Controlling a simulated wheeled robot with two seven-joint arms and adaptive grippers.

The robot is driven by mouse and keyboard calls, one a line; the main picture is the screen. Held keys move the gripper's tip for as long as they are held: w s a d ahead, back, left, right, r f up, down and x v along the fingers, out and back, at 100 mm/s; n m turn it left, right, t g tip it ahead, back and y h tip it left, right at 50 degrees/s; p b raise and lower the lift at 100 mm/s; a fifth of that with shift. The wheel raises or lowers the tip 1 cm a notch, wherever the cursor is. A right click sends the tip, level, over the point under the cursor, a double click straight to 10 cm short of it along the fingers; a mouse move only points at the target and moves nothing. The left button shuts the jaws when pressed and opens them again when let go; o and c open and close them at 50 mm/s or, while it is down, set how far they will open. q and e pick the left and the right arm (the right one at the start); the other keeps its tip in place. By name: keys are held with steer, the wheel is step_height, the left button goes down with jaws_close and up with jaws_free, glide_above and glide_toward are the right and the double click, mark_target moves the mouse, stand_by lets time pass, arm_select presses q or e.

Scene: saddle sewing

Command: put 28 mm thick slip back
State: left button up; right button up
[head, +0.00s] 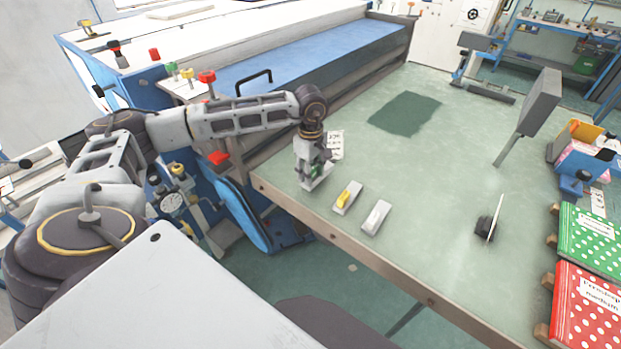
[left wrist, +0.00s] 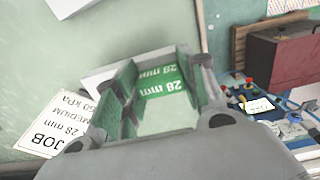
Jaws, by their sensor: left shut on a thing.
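The slip with the green "28 mm" label (left wrist: 165,82) sits between the fingers of my left gripper (left wrist: 160,95) in the left wrist view. In the head view my left gripper (head: 314,178) points down near the table's front left edge, shut on the slip, of which only a bit of green (head: 316,171) shows. A pale holder shows beneath the gripper; I cannot tell whether the slip touches it. A job card (left wrist: 55,125) reading "28 mm MEDIUM" lies beside the gripper and also shows in the head view (head: 336,145). My right gripper is not in view.
A holder with a yellow slip (head: 346,197) and one with a whitish slip (head: 376,216) stand right of the gripper. A dark green sheet (head: 404,113) lies farther back. The table's middle is clear.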

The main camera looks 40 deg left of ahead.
arm_select(q)
steer(key=shift+f+p, duration=0.3)
steer(key=shift+f, duration=1.15)
steer(key=shift+f, duration=0.2)
steer(key=o, duration=1.2)
steer(key=shift+r, duration=0.15)
